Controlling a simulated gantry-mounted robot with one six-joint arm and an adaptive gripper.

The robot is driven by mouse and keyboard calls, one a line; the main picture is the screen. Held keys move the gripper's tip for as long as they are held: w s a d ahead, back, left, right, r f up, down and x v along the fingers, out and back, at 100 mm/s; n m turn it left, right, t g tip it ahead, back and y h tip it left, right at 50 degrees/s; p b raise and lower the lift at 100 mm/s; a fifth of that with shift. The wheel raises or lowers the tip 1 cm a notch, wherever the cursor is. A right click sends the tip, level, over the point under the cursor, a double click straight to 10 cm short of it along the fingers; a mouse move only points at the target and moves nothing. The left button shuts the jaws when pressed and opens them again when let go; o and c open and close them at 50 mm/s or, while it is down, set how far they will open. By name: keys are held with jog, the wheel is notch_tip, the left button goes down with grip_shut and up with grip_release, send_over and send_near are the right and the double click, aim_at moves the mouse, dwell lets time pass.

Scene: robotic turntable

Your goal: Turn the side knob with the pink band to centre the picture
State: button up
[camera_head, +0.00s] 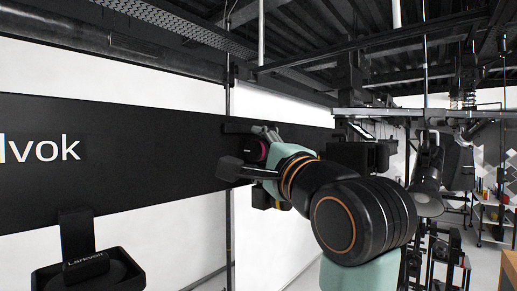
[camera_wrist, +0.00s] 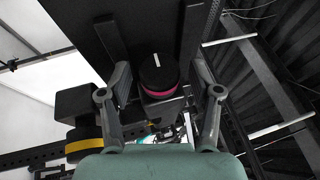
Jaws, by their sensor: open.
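The side knob (camera_wrist: 158,74) is a round black knob with a pink band (camera_wrist: 160,92) around its base. In the wrist view its face carries a short white mark, near its far edge and slightly tilted. My gripper (camera_wrist: 160,68) is open, with one finger on each side of the knob and a visible gap on both sides. In the head view the pink-banded knob (camera_head: 263,150) shows only in part beside my gripper (camera_head: 255,148), at the right end of the long black panel (camera_head: 130,150). The picture to be centred cannot be made out.
A black block with a yellow band (camera_wrist: 85,145) sits left of my gripper in the wrist view. A black stand with a lettered base (camera_head: 88,272) is at the lower left of the head view. Lamps and shelves stand at the right, behind my arm.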

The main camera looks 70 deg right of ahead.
jog(key=c, duration=1.2)
jog(key=shift+o, duration=0.2)
